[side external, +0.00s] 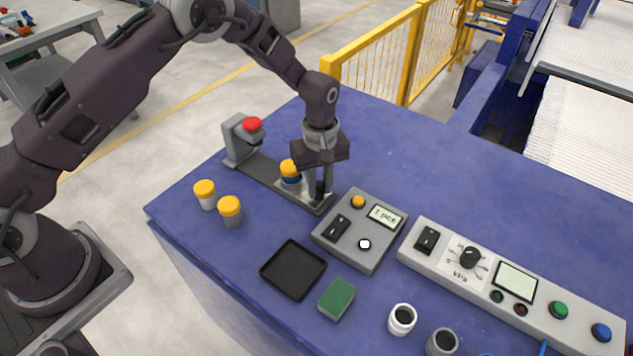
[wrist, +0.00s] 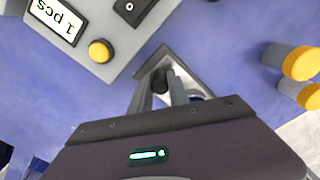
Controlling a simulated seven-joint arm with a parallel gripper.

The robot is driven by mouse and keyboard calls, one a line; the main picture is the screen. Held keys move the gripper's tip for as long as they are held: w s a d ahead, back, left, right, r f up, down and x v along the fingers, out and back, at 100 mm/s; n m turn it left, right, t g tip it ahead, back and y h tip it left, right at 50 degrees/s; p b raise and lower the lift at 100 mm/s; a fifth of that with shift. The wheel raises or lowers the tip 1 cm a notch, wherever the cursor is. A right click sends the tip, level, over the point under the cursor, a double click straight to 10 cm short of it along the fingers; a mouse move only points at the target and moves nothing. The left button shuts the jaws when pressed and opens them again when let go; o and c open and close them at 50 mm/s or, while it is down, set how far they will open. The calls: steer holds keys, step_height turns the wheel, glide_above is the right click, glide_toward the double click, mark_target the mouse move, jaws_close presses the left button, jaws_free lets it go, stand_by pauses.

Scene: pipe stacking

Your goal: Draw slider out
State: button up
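The slider (side external: 317,205) is a light metal plate at the near end of a dark rail, with a black upright knob (side external: 320,189) on it. A yellow-capped pipe piece with a blue band (side external: 290,172) stands on the slider beside my gripper. My gripper (side external: 319,184) points down at the knob. In the wrist view, the knob (wrist: 160,80) sits between the two fingers, which appear closed against it; the slider's plate (wrist: 182,70) shows beyond them. My gripper hides part of the plate and the capped piece.
A grey press with a red button (side external: 252,124) stands at the rail's far end. Two yellow-capped pieces (side external: 204,190) (side external: 230,207) stand left. A grey counter box (side external: 345,262) reading "1 pcs" is close on the right. A black tray (side external: 293,269) lies in front.

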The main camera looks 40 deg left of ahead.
steer(key=o, duration=0.4)
steer(key=shift+d, duration=0.4)
steer(key=shift+c, duration=0.2)
steer(key=shift+o, duration=0.4)
steer(key=shift+a, duration=0.1)
steer(key=shift+r, duration=0.1)
step_height(320, 180, up, 7)
steer(key=shift+f, duration=0.1)
